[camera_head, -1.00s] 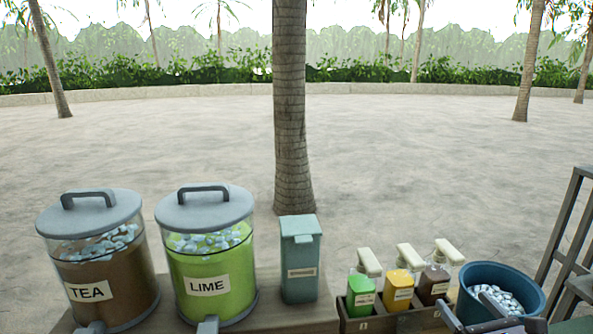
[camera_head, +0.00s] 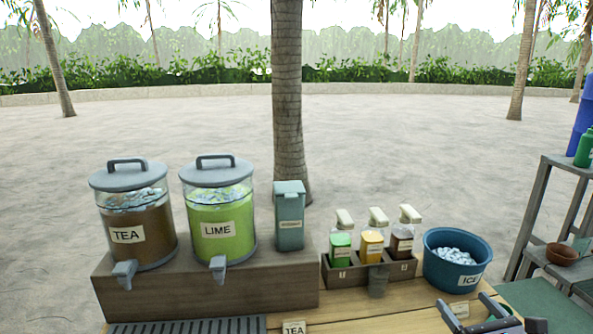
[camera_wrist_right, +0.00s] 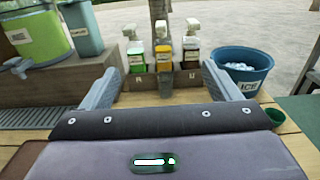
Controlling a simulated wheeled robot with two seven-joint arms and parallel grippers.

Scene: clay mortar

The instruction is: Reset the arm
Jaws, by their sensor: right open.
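My right gripper (camera_head: 466,304) is at the bottom right of the head view, above the wooden table and in front of the ice bucket. Its two fingers are spread apart. In the right wrist view the open gripper (camera_wrist_right: 157,84) has nothing between its fingers, with the pump bottles and their rack beyond it. My left gripper is not in view.
Tea (camera_head: 137,225) and lime (camera_head: 219,220) dispensers and a teal box (camera_head: 289,216) stand on a wooden riser (camera_head: 205,297). A rack (camera_head: 335,272) holds three pump bottles. A blue ice bucket (camera_head: 440,270) stands right; a grey shelf (camera_head: 533,215) is beyond. Wooden tabletop (camera_head: 362,318) is partly clear.

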